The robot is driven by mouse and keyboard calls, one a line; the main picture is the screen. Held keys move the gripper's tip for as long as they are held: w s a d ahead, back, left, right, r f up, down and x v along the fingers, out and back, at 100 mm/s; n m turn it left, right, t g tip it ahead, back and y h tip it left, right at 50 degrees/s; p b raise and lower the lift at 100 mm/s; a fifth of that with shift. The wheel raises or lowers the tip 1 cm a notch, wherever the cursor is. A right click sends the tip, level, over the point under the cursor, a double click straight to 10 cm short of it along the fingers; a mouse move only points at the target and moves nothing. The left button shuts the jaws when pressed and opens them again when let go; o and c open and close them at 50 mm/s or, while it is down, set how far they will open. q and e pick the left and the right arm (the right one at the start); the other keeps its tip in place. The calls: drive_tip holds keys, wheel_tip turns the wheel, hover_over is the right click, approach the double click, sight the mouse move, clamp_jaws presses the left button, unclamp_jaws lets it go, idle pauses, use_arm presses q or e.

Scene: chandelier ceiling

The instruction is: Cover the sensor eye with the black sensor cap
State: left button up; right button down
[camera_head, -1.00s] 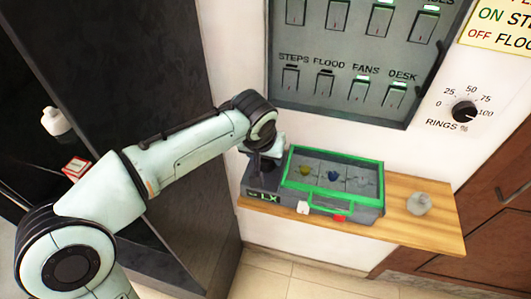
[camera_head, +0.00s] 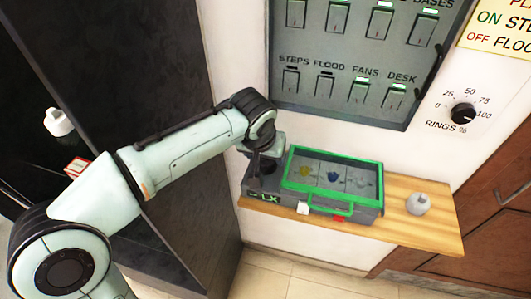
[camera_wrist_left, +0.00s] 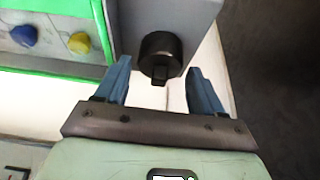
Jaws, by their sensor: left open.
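The black sensor cap (camera_wrist_left: 160,55), a short dark cylinder with a small tab, sits at the end of the grey LX unit (camera_head: 263,198). The sensor eye is not distinguishable; I cannot tell whether it lies under the cap. My left gripper (camera_wrist_left: 159,68) is open, with one blue finger on each side of the cap's near part. No finger clearly touches it. In the head view my left gripper (camera_head: 264,163) is over the left end of the unit, and my wrist hides much of that spot.
A green-framed case (camera_head: 333,185) with coloured knobs joins the unit on the wooden shelf (camera_head: 435,235). A grey-white object (camera_head: 418,204) stands at the shelf's right. A switch panel (camera_head: 350,60) and a dial (camera_head: 463,113) are on the wall. A dark cabinet (camera_head: 130,60) stands left.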

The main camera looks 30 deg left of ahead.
use_arm(q)
drive_tip(key=shift+p+v, duration=0.6)
drive_tip(key=shift+v, duration=0.55)
drive_tip(key=p+v, duration=0.3)
drive_tip(key=v, duration=0.3)
drive_tip(key=shift+r+p, duration=0.3)
use_arm(e)
drive_tip(key=shift+w+r, duration=0.25)
drive_tip(key=shift+r, duration=0.6)
drive_tip(key=shift+w+r, duration=0.3)
drive_tip(key=shift+r, duration=0.6)
drive_tip(key=shift+w+r, duration=0.25)
drive_tip(key=shift+r, duration=0.6)
use_arm(q)
drive_tip(key=shift+s, duration=0.15)
use_arm(e)
drive_tip(key=shift+s, duration=0.1)
